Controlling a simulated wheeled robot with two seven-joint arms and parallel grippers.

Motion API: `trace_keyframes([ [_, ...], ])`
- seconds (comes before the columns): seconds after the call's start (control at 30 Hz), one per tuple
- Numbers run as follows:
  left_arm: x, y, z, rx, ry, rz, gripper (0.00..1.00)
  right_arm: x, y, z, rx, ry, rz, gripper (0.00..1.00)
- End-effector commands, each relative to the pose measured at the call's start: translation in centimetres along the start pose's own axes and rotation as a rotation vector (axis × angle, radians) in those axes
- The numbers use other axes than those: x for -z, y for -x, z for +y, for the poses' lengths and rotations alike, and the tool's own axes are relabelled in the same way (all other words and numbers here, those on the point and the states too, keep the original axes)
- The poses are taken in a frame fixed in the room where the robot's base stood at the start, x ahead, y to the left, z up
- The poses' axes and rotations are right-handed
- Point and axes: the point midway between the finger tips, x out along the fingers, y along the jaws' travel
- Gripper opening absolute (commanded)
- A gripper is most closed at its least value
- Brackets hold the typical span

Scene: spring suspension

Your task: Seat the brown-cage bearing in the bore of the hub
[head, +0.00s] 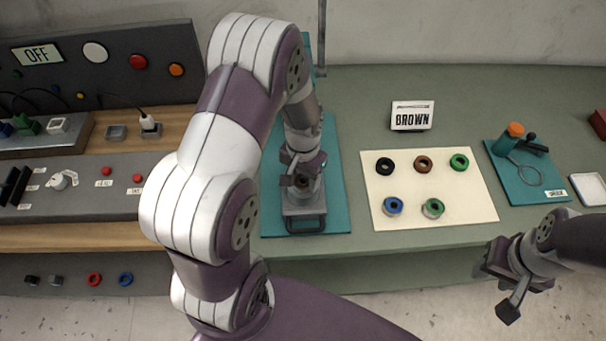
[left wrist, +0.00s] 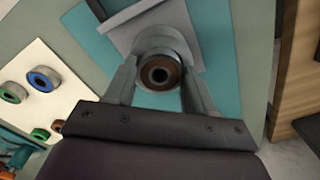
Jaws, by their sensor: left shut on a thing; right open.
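My left gripper (head: 303,181) is over the grey hub (head: 303,208) on the teal mat. In the left wrist view its fingers (left wrist: 160,80) are shut on the brown-cage bearing (left wrist: 160,73), a ring with a brown band and dark centre. The bearing is in line with the round top of the hub (left wrist: 160,38). I cannot tell whether it is above the bore or partly in it; the bore is hidden. A sign reading BROWN (head: 411,116) stands behind the cream mat. My right gripper (head: 510,277) is open and empty at the table's front right.
The cream mat (head: 477,206) holds black, brown (head: 423,164) and green rings, plus blue-centred (head: 393,206) and green-centred (head: 433,208) bearings. A teal mat (head: 505,179) with tools lies at right. A grey control panel and OFF display (head: 37,55) are at left.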

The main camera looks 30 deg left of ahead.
Motion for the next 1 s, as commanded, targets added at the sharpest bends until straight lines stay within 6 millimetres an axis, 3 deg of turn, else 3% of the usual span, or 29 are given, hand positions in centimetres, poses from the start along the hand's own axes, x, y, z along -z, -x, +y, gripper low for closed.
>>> trace_keyframes([
  [0.07, -0.1, -0.2, 0.0, -0.001, 0.0, -0.004, 0.0, 0.0, -0.1, 0.0, 0.0, 0.0, 0.0, 0.43],
  [0.1, -0.1, -0.2, 0.0, -0.001, 0.0, -0.004, 0.57, 0.0, -0.1, 0.0, 0.0, 0.0, 0.0, 0.43],
  [0.17, -0.1, -0.2, 0.0, -0.001, 0.001, -0.004, 0.77, 0.0, -0.1, 0.0, 0.0, 0.0, 0.0, 0.43],
  [0.2, -0.1, -0.1, 0.0, -0.001, 0.001, -0.004, 0.8, 0.0, -0.1, 0.0, 0.0, 0.0, 0.0, 0.43],
  [0.47, 0.0, 0.0, 0.0, -0.001, 0.001, -0.002, 0.8, 0.0, -0.1, 0.0, 0.0, 0.0, 0.0, 0.43],
  [0.57, 0.1, 1.1, 0.0, 0.0, 0.001, 0.002, 0.8, -0.1, -0.4, 0.0, 0.0, 0.0, 0.0, 0.43],
  [0.9, 0.1, 9.4, 0.0, 0.0, 0.001, 0.002, 0.8, -0.2, -1.6, 0.0, 0.0, 0.0, 0.0, 0.43],
  [1.0, 0.1, 11.0, 0.0, 0.0, 0.001, 0.0, 0.8, -0.2, -1.7, 0.0, 0.0, 0.0, 0.0, 0.43],
])
